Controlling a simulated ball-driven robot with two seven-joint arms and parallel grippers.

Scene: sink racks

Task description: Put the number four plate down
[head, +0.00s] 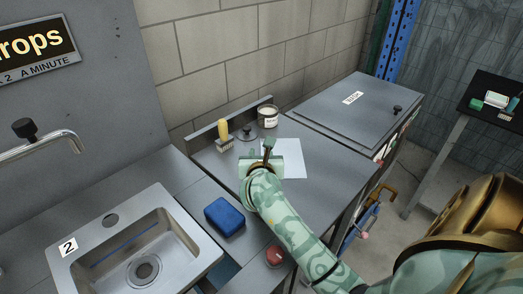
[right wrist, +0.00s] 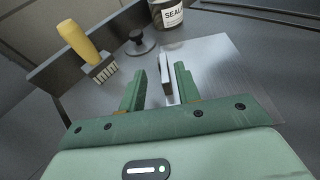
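My right gripper (head: 266,155) is low over the bench top, its arm coming in from the lower right. In the right wrist view the gripper (right wrist: 160,90) points at the bench with its two green fingers apart. A small thin plate (right wrist: 167,75), pale on top with a dark edge, shows nearly edge-on between the fingers. A gap separates it from the left finger; contact with the right finger cannot be told. Its number does not show. A pale flat sheet (head: 290,160) lies on the bench beside the gripper. My left gripper is not in view.
A yellow-handled brush (head: 224,135), a dark knob (head: 246,134) and a labelled jar (head: 268,116) stand by the bench's back ledge. A blue sponge (head: 224,216) is nearer, beside the sink (head: 185,226) marked 2. A lidded grey unit (head: 345,105) is at right.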

